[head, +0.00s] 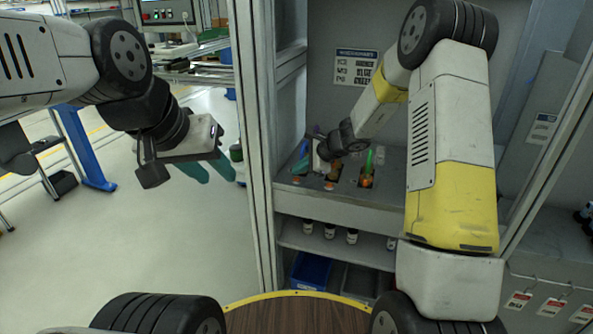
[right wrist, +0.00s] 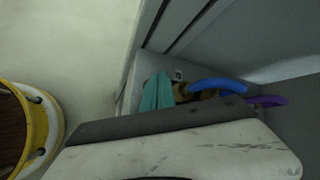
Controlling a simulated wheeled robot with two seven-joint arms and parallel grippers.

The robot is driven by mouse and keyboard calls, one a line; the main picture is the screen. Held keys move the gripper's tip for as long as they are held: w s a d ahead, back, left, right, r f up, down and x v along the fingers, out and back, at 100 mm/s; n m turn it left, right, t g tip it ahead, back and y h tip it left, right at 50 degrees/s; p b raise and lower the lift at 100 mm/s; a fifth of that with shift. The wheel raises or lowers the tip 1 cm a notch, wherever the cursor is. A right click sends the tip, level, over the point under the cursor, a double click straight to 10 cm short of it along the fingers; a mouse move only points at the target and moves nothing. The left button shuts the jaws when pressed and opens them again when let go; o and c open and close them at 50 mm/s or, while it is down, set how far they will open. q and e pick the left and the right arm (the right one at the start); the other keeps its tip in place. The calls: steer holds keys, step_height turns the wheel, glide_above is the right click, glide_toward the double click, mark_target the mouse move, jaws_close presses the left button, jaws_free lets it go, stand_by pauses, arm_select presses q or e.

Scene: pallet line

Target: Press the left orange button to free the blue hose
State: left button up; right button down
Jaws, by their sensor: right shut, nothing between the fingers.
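The blue hose (right wrist: 217,86) shows in the right wrist view as a bent tube at the panel, just right of my right gripper's fingers. My right gripper (head: 300,165) is shut and empty, low over the left end of the panel ledge; its teal fingers (right wrist: 157,93) are together in the right wrist view. A small orange button (head: 297,181) lies below the fingertips in the head view, at the left end. Whether the fingers touch it I cannot tell. Another orange button (head: 328,186) is to its right.
A green hose (head: 369,160) stands in an orange fitting right of my right gripper. A purple hose (right wrist: 267,101) is beyond the blue one. A grey upright post (head: 255,140) stands left of the panel.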

steer(key=shift+f, duration=0.45)
steer(key=shift+f, duration=0.4)
stand_by(0.5)
stand_by(0.3)
steer(key=shift+r, duration=0.85)
steer(key=shift+r, duration=2.5)
